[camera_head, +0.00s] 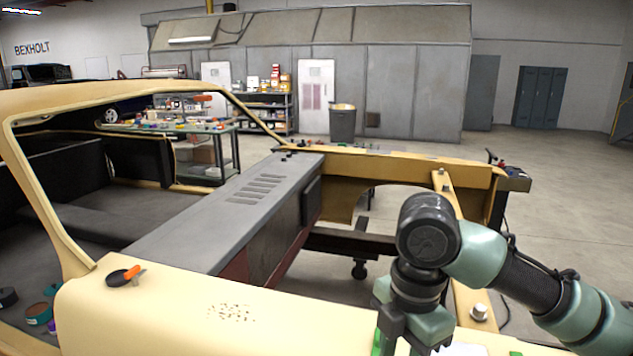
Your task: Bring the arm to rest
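My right arm (500,270) comes in from the right, bent over the pale yellow vehicle shell (170,315). Its wrist points down, and my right gripper (415,335) is at the bottom edge of the head view, over the near panel. The fingertips are cut off by the frame, so I cannot tell whether it is open or shut or holds anything. My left arm and gripper are not in view.
An orange-handled tool (131,272) lies on a black disc on the panel, left of a patch of small dark specks (232,312). A grey vented box (235,205) fills the shell's middle. A bin (342,123) stands behind; open floor (565,190) lies right.

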